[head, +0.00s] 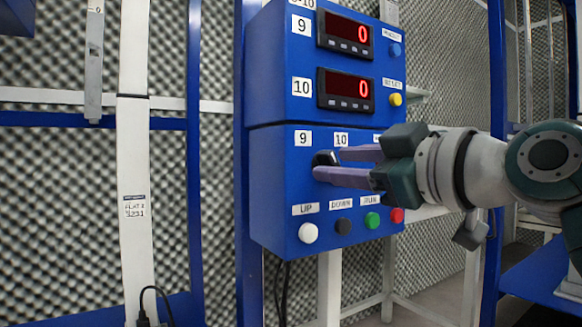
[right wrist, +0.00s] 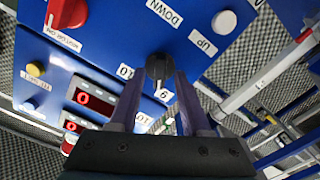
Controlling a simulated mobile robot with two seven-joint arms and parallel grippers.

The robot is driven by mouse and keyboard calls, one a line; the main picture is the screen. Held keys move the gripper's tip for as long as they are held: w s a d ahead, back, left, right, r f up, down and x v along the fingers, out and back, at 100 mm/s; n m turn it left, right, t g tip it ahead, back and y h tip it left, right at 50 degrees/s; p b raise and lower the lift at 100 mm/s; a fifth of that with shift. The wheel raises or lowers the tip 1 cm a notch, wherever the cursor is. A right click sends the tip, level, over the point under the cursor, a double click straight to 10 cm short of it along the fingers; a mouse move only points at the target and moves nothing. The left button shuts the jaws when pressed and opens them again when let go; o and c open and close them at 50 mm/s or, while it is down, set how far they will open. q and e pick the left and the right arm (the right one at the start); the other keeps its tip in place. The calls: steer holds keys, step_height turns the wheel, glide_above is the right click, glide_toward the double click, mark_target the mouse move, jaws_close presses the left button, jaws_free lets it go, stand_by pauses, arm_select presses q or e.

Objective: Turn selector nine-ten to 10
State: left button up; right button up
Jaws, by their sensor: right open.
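The selector nine-ten is a black knob (head: 323,158) on the lower front of the blue control box, below the labels "9" (head: 302,138) and "10" (head: 341,139). My right gripper (head: 328,164) reaches in from the right with its two purple fingers open. In the right wrist view the knob (right wrist: 159,66) stands between the fingertips, one finger on each side; I cannot tell whether they touch it. A pale mark on the knob seems to point towards the "9" label there. The far side of the knob is hidden. My left gripper is not in view.
Two red displays (head: 345,33) (head: 345,89) both read 0. Below the knob are a white UP button (head: 308,233), a black DOWN button (head: 343,227), a green button (head: 372,220) and a red one (head: 397,215). A blue post (head: 246,180) stands left of the box.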

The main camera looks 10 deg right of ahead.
jaws_close()
stand_by(0.3)
stand_by(0.3)
